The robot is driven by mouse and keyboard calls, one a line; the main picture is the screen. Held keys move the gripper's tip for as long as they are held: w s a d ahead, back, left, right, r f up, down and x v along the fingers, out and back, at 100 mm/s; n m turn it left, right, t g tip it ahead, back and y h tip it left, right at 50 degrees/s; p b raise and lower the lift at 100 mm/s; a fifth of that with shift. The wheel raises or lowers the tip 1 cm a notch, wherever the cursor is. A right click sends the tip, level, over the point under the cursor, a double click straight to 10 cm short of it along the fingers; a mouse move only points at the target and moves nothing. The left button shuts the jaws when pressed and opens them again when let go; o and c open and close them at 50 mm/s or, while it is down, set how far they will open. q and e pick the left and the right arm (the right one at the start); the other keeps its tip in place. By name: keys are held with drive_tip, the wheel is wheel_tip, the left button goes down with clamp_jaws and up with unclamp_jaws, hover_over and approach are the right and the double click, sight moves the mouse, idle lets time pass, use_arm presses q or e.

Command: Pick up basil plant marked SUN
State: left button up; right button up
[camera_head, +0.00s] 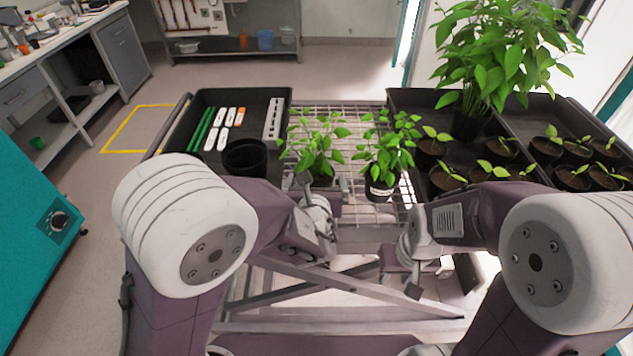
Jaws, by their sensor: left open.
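Two leafy green basil plants stand side by side on the wire rack. The left plant (314,147) is in a dark pot partly hidden by my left gripper. The right plant (388,150) is in a black pot (379,190) with a white label on its front. The label's writing is too small to read, and no label shows on the left pot. My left gripper (322,190) is open at the left plant's pot; I cannot tell whether it touches. My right gripper (410,275) is lower, in front of the rack, apart from both plants; its jaws are unclear.
A black tray (204,98) at left holds green stakes, white tags, a white strip and an empty black pot (246,157). Black trays (407,100) at right hold several seedlings and a tall bushy plant (500,55). Bare wire rack (345,112) lies behind the basil plants.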

sight(317, 145)
use_arm(q)
drive_tip(key=x, duration=0.2)
drive_tip(key=shift+w+f, duration=0.15)
drive_tip(key=shift+w, duration=0.1)
drive_tip(key=shift+s, duration=0.2)
drive_tip(key=c, duration=0.8)
drive_tip(key=shift+w, duration=0.1)
drive_tip(key=c, duration=0.9)
wheel_tip(317, 145, up, 10)
drive_tip(key=shift+f+p, duration=0.1)
drive_tip(key=shift+p, duration=1.1)
drive_tip(key=shift+r, duration=0.2)
